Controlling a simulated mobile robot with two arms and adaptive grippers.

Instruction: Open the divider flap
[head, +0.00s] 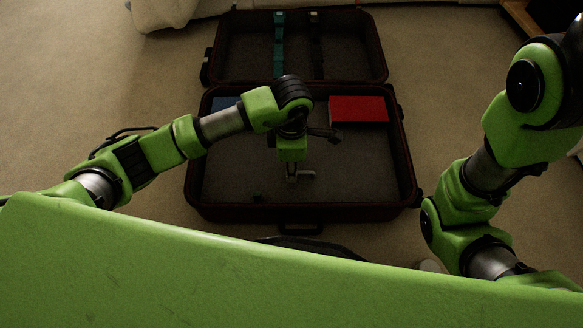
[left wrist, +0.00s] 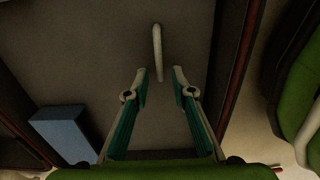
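The open suitcase (head: 300,213) lies on the floor, its lid folded back at the top. A grey panel (head: 232,165) fills its lower half; I take it for the divider flap, but cannot tell it surely from the suitcase floor. A pale bar-shaped handle (left wrist: 158,50) stands out from this grey surface (left wrist: 90,45). My left gripper (left wrist: 160,72) is open, its fingertips apart with the handle just beyond and between them. In the head view the left gripper (head: 291,178) points down beside the handle (head: 307,174); contact is unclear. My right gripper is hidden.
A red box (head: 358,109) is at the right back of the lower half. A blue box (left wrist: 65,135) shows at lower left in the wrist view. The lid holds a teal strap (head: 279,45) and a dark strap (head: 316,45). Carpet (head: 130,65) around is mostly clear.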

